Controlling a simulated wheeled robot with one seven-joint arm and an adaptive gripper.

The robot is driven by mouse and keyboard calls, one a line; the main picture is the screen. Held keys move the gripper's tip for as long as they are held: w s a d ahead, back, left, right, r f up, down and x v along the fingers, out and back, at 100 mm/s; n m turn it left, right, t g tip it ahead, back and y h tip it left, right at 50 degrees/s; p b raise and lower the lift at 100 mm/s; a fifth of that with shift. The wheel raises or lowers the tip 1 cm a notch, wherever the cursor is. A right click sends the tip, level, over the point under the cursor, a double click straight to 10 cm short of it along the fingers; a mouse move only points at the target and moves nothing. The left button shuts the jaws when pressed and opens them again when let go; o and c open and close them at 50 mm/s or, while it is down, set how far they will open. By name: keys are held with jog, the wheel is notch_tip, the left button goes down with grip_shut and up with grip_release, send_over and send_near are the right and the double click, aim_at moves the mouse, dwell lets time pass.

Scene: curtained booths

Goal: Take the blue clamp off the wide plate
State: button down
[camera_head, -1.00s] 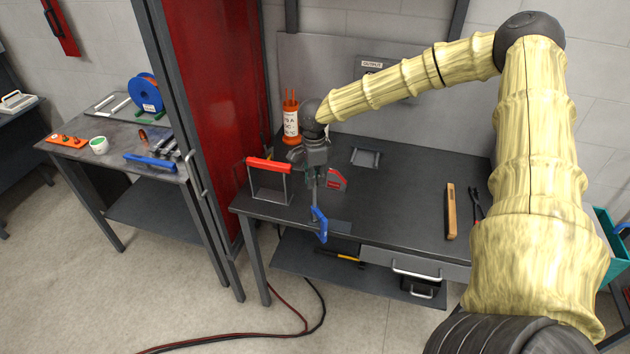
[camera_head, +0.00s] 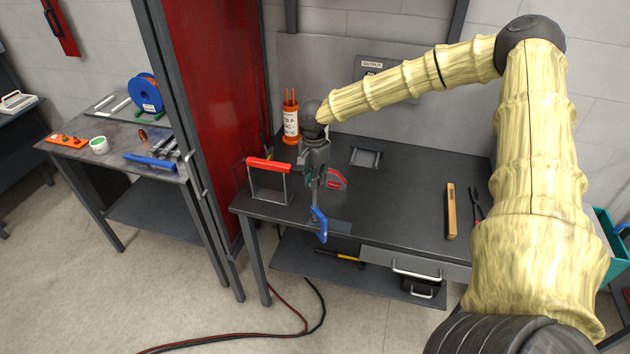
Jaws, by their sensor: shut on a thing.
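The blue clamp (camera_head: 319,224) is at the front edge of the table, its blue part hanging at the edge and its thin grey bar rising upright. A flat dark plate (camera_head: 341,227) lies at the table's front edge beside the clamp; I take it for the wide plate. My gripper (camera_head: 315,185) points down above the blue part and is shut on the clamp's upper part. The fingers hide the exact grip. The clamp still touches the edge area, and I cannot tell how tightly it sits on the plate.
A red-handled frame (camera_head: 269,181) stands close left of my gripper, and a red block (camera_head: 337,180) lies close right. An orange container (camera_head: 291,122) and a small grey tray (camera_head: 366,158) are behind. A wooden bar (camera_head: 451,211) lies right. The table's middle is clear.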

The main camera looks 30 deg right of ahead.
jog(key=n, duration=0.9)
jog(key=shift+n, duration=0.4)
jog(key=c, duration=1.4)
grip_release()
jog(key=shift+c, duration=0.2)
jog(key=shift+r, duration=0.15)
